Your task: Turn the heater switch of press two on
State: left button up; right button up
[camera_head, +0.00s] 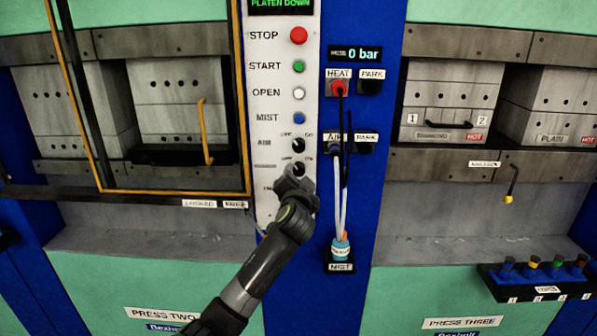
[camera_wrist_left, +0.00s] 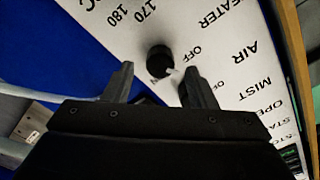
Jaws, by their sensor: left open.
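Press two's white control panel (camera_head: 270,120) is in the middle left of the head view. My left gripper (camera_head: 297,175) is in front of its lower part, at the heater row below the AIR knob (camera_head: 298,145). In the left wrist view, the black heater knob (camera_wrist_left: 159,58) stands on the panel near the HEATER label, with an OFF mark beside it. My left gripper (camera_wrist_left: 157,80) is open there, its two fingertips to either side of the knob and a little below it in the picture. Whether they touch it cannot be told. My right gripper is not in view.
A blue post with HEAT and AIR plugs, and hoses (camera_head: 339,205) running to a MIST socket, stands just right of the gripper. Press two's yellow-edged guard frame (camera_head: 245,120) is close on the left. Press three (camera_head: 455,100) is at the right, with a small rack (camera_head: 540,290) below.

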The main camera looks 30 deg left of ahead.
aim_at(299, 169)
pick_arm(q)
jog(key=shift+x, duration=1.4)
jog(key=shift+c, duration=0.3)
jog(key=c, duration=0.9)
